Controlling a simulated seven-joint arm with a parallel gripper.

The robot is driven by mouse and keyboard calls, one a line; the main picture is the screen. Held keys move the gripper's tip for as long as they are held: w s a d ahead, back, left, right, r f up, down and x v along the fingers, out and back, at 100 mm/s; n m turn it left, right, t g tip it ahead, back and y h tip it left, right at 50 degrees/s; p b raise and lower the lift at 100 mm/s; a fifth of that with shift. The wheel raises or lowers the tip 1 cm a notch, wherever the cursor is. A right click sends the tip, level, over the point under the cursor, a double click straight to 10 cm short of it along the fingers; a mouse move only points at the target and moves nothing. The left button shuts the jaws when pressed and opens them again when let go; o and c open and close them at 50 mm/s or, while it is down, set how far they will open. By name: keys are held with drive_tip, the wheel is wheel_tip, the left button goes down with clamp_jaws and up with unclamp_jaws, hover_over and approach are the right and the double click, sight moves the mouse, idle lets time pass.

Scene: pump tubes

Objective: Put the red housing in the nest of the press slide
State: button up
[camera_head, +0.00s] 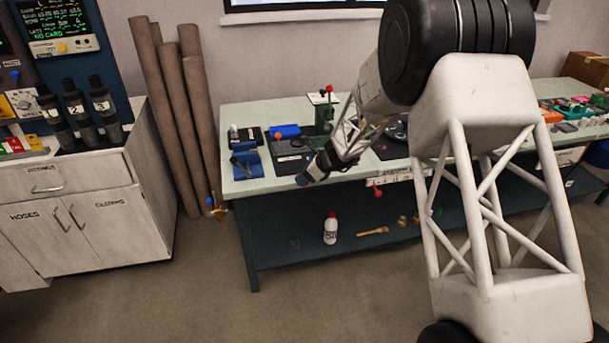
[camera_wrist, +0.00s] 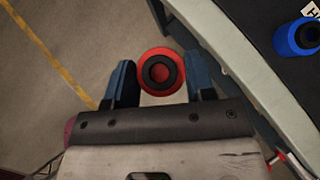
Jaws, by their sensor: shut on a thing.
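The red housing (camera_wrist: 144,70), a round red part with a black ring in its opening, sits between the blue fingers of my gripper (camera_wrist: 160,84) in the wrist view. The gripper is shut on it. In the head view my gripper (camera_head: 308,174) is low over the bench's front edge, left of centre, and the red housing cannot be made out there. A green upright with a red knob (camera_head: 323,114), which looks like the press, stands behind my gripper. The slide's nest cannot be made out; my arm hides part of that area.
A blue fixture (camera_head: 245,160) stands on the bench (camera_head: 239,188) left of my gripper. A blue round part (camera_wrist: 296,40) lies on a dark mat in the wrist view. A white bottle (camera_head: 331,230) stands on the lower shelf. Floor is open before the bench.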

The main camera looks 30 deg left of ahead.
drive_tip(key=shift+w, duration=0.1)
idle(0.3)
drive_tip(key=shift+w+a+m+t, duration=0.3)
drive_tip(key=shift+w+a+m, duration=0.1)
drive_tip(key=shift+w, duration=0.1)
drive_tip(key=w+a+r+m+t+h, duration=0.1)
drive_tip(key=w+a+r+m+t, duration=0.2)
drive_tip(key=w+a+m+t, duration=0.3)
drive_tip(key=shift+w+a+m+h, duration=0.25)
drive_tip(key=shift+w+m, duration=0.85)
drive_tip(key=shift+w, duration=1.1)
drive_tip(key=shift+d, duration=0.1)
drive_tip(key=shift+w, duration=0.15)
hover_over(298, 144)
drive_tip(key=shift+d+f, duration=0.1)
drive_tip(key=shift+f, duration=0.7)
drive_tip(key=shift+f, duration=0.1)
drive_tip(key=shift+f, duration=1.65)
